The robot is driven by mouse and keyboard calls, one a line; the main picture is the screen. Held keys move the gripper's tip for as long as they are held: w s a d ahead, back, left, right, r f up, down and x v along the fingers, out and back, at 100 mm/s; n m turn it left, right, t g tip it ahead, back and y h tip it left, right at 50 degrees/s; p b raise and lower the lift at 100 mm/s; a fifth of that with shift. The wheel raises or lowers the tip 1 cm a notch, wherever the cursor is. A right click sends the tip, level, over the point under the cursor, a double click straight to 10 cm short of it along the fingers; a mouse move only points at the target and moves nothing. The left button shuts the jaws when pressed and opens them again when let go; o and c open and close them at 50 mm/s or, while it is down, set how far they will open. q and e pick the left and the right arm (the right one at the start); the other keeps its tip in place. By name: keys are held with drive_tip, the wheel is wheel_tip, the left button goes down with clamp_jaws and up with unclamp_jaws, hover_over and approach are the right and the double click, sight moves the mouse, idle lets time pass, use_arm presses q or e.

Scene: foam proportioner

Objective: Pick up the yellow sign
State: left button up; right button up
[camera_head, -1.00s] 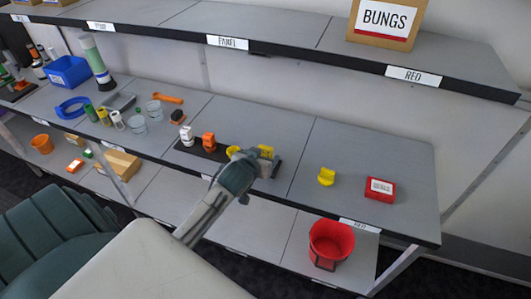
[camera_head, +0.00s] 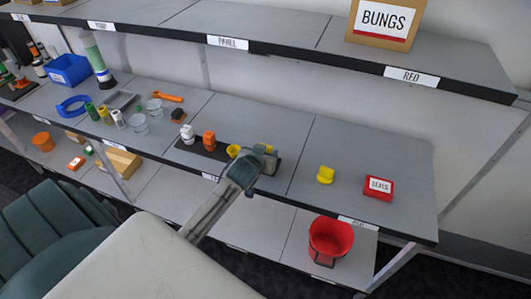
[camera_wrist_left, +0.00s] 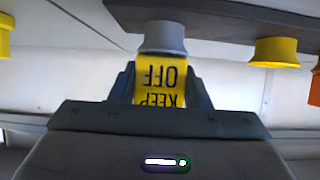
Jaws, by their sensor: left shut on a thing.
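The yellow sign (camera_wrist_left: 162,78) reads "KEEP OFF" and appears upside down in the left wrist view. It sits between the fingers of my left gripper (camera_wrist_left: 160,90), which is shut on it. A grey cylindrical piece (camera_wrist_left: 162,38) is right against the sign's upper end in that view; I cannot tell if they are joined. In the head view my left gripper (camera_head: 264,156) is at the right end of a dark strip on the middle shelf and hides most of the sign. My right gripper is not in view.
A yellow cup-shaped piece (camera_head: 233,150), an orange piece (camera_head: 209,140) and a white piece (camera_head: 187,134) stand left of the gripper. A yellow piece (camera_head: 325,175) and red box (camera_head: 378,187) stand right. The upper shelf (camera_head: 270,24) overhangs behind.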

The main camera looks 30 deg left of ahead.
use_arm(q)
drive_tip(key=shift+r, duration=0.15)
drive_tip(key=shift+r, duration=0.25)
drive_tip(key=shift+s+a+r+b, duration=0.15)
drive_tip(key=shift+s+r+b, duration=0.1)
drive_tip(key=shift+r+b, duration=0.3)
drive_tip(key=shift+s+a+r+b, duration=0.1)
drive_tip(key=shift+s+r+b, duration=0.2)
drive_tip(key=shift+r, duration=0.4)
drive_tip(key=s+a+r+b, duration=0.2)
drive_tip(key=s+a, duration=0.2)
drive_tip(key=s, duration=0.9)
drive_tip(key=r+p, duration=0.1)
drive_tip(key=p, duration=0.1)
drive_tip(key=r+p, duration=0.2)
drive_tip(key=s+r+p, duration=0.1)
drive_tip(key=p, duration=0.1)
drive_tip(key=shift+a+r+p, duration=0.35)
drive_tip(key=shift+a+r, duration=0.05)
drive_tip(key=shift+w+f, duration=0.1)
drive_tip(key=shift+f, duration=0.05)
